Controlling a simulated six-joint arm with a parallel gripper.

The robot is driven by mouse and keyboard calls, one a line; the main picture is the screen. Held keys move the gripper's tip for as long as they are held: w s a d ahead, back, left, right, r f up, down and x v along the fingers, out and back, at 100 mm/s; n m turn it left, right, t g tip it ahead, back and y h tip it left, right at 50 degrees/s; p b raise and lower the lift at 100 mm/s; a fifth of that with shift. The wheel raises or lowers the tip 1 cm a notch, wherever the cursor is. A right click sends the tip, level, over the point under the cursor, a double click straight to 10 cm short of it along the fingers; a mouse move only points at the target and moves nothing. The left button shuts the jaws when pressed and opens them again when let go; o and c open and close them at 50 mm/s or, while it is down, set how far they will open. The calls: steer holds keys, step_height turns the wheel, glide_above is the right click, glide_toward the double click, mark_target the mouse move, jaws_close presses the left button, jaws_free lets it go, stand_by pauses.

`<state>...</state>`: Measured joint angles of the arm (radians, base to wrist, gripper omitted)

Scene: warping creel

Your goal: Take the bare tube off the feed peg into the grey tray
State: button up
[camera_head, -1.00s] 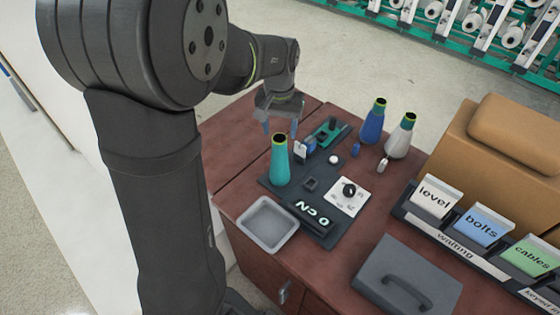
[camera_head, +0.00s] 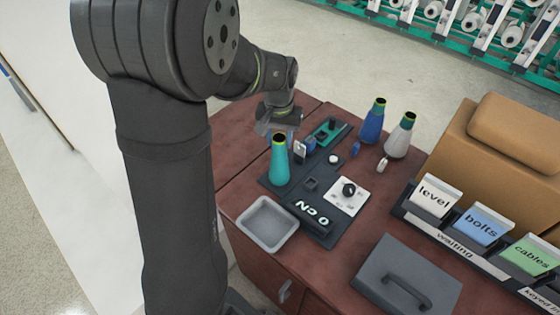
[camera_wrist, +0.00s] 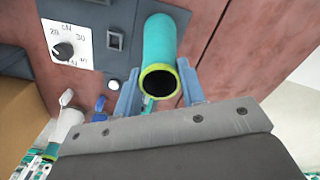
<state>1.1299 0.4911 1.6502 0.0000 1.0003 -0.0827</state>
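The bare tube is a teal cone (camera_head: 279,162) with a yellow-green rim and a dark open top. It stands upright on the left end of a dark panel; the peg under it is hidden. In the wrist view the tube (camera_wrist: 160,45) lies between the two pale blue fingers of my gripper (camera_wrist: 158,88). The fingers are apart, one on each side near the rim; I see no clear grip. In the head view my gripper (camera_head: 279,132) is right behind the tube's top, fingers mostly hidden. The grey tray (camera_head: 267,224) is empty, in front of the panel.
The panel carries a white dial plate (camera_head: 346,196), a number display (camera_head: 313,218) and small blocks. A blue cone (camera_head: 372,122) and a white cone (camera_head: 400,137) stand behind right. A grey lidded box (camera_head: 407,275), labelled card holders (camera_head: 481,224) and a brown case (camera_head: 505,150) fill the right.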

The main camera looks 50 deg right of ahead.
steer(key=c, duration=0.3)
steer(key=shift+r, duration=0.15)
steer(key=shift+r, duration=0.55)
steer(key=shift+r, duration=7)
step_height(320, 180, up, 3)
steer(key=shift+f, duration=0.1)
steer(key=shift+a, duration=0.1)
